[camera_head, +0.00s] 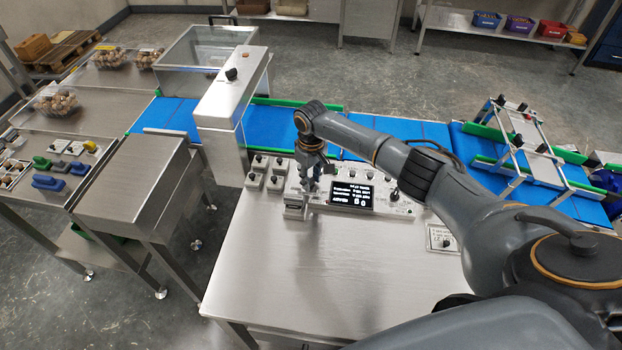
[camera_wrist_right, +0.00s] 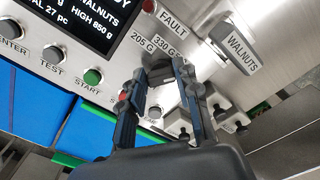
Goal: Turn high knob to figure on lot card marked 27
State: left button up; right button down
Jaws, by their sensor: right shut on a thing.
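My right gripper (camera_head: 314,182) reaches down onto the control panel just left of its dark display (camera_head: 352,197). In the right wrist view, the gripper (camera_wrist_right: 160,76) is shut on a dark knob (camera_wrist_right: 160,72), mostly hidden between its fingers. The display (camera_wrist_right: 80,15) shows "WALNUTS", "HIGH 850 g" and "27 pc", partly cut off. The knob's own name and pointer cannot be read. I cannot make out a lot card marked 27. My left gripper is not in view.
A "WALNUTS" block (camera_wrist_right: 236,48) stands close to the gripper. Panel buttons include green START (camera_wrist_right: 93,76). Several small switch boxes (camera_head: 265,172) sit left of the panel. A blue conveyor (camera_head: 415,132) runs behind. The steel table (camera_head: 300,275) is clear in front.

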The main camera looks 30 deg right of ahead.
aim_at(311, 181)
jog(key=shift+n, duration=1.2)
jog(key=c, duration=1)
grip_release()
jog(key=shift+o, duration=0.2)
notch_tip(311, 181, up, 12)
jog(key=shift+f, duration=0.1)
